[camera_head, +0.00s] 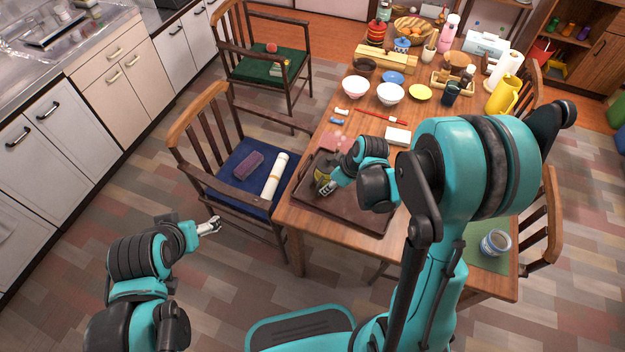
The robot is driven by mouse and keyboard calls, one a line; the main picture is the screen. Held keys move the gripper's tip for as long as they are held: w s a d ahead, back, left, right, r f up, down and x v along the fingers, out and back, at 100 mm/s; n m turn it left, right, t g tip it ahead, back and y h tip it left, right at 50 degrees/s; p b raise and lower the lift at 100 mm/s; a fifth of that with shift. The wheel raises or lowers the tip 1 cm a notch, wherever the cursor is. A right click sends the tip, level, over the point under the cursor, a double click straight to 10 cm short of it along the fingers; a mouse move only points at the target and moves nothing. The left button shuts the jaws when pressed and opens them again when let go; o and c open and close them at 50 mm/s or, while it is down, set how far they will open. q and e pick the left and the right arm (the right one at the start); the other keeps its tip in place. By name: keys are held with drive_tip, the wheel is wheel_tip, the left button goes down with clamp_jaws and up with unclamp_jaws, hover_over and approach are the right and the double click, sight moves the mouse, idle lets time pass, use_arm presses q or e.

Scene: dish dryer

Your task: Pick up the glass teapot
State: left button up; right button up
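I cannot clearly make out a glass teapot. A small, partly see-through item with yellowish and dark tones (322,172) is on the brown tray (352,217) at the table's near left corner; my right gripper is beside it, and I cannot tell whether it is the teapot. My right gripper (328,188) is low over the tray, its fingers pointing down and left. Whether its fingers are shut on anything is too small to tell. My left gripper (213,226) is off the table over the floor, empty, its fingers a little apart.
The wooden table (318,216) holds white bowls (390,93), a yellow pitcher (503,95) and a pink bottle (448,34) farther back. A chair with a blue cushion (238,187) stands left of the table. A can (495,243) is at the right.

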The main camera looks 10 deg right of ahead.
drive_tip(key=b+x, duration=0.1)
drive_tip(key=x, duration=0.2)
drive_tip(key=shift+a+f, duration=0.15)
drive_tip(key=shift+f, duration=0.2)
drive_tip(key=b+x, duration=0.1)
drive_tip(key=x, duration=0.1)
drive_tip(key=a+b+x, duration=0.1)
drive_tip(key=x, duration=0.2)
drive_tip(key=shift+w+b, duration=0.15)
drive_tip(key=shift+b, duration=0.25)
drive_tip(key=shift+r, duration=0.2)
drive_tip(key=shift+c, duration=0.9)
clamp_jaws()
